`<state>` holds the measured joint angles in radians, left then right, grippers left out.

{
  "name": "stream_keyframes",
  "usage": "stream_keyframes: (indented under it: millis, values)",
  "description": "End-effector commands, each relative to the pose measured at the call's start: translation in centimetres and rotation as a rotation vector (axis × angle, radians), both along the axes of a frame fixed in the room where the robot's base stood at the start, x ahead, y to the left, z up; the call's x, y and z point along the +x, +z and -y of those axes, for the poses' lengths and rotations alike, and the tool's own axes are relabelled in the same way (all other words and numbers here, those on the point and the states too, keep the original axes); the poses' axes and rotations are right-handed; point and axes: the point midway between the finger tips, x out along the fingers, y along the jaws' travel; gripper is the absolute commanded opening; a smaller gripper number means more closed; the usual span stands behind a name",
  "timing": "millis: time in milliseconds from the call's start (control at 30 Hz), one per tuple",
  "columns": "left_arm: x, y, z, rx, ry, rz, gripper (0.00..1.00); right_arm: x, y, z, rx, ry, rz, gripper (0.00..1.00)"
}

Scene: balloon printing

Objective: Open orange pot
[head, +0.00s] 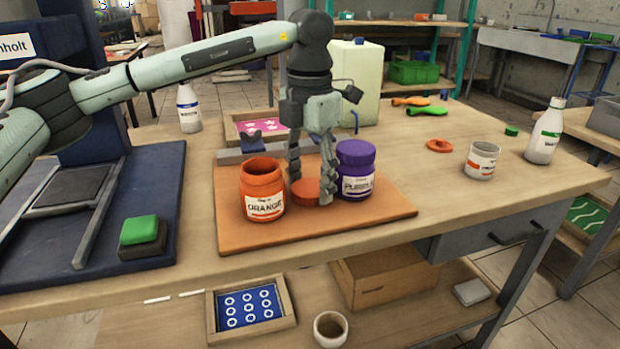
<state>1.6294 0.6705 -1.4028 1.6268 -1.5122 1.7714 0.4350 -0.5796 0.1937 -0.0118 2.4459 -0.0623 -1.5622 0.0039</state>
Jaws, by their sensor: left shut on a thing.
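The orange pot (263,188) stands upright on the orange-brown board with its mouth uncovered and its label facing me. My left gripper (311,186) points down just to the right of the pot and is shut on an orange lid (309,199). The lid is low over the board, between the orange pot and the purple pot (356,170). I cannot tell whether the lid touches the board. The purple pot has its lid on. My right gripper is out of view.
The board (235,236) lies on the wooden table. A jerrycan (354,75) stands behind. The table's front right is clear.

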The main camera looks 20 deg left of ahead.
Motion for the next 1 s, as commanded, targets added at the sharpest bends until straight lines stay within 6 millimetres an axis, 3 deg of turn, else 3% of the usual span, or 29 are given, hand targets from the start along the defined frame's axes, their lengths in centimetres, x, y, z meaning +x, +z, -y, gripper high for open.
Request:
stream_keyframes:
  millis: [200,233,400,800,1000]
  values:
    - [0.0,-0.3,0.0,0.000,0.000,0.000,0.21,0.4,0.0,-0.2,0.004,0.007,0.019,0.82]
    - [0.0,-0.3,0.0,0.000,0.000,0.000,0.58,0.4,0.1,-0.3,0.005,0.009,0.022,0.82]
    - [0.0,-0.2,0.0,0.000,0.000,0.000,0.76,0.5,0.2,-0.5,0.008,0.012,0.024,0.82]
    - [0.0,0.3,0.0,-0.001,0.000,0.001,0.76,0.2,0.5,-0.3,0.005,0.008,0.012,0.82]
    - [0.1,4.2,0.1,-0.002,-0.001,0.005,0.76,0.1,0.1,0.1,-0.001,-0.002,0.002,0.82]
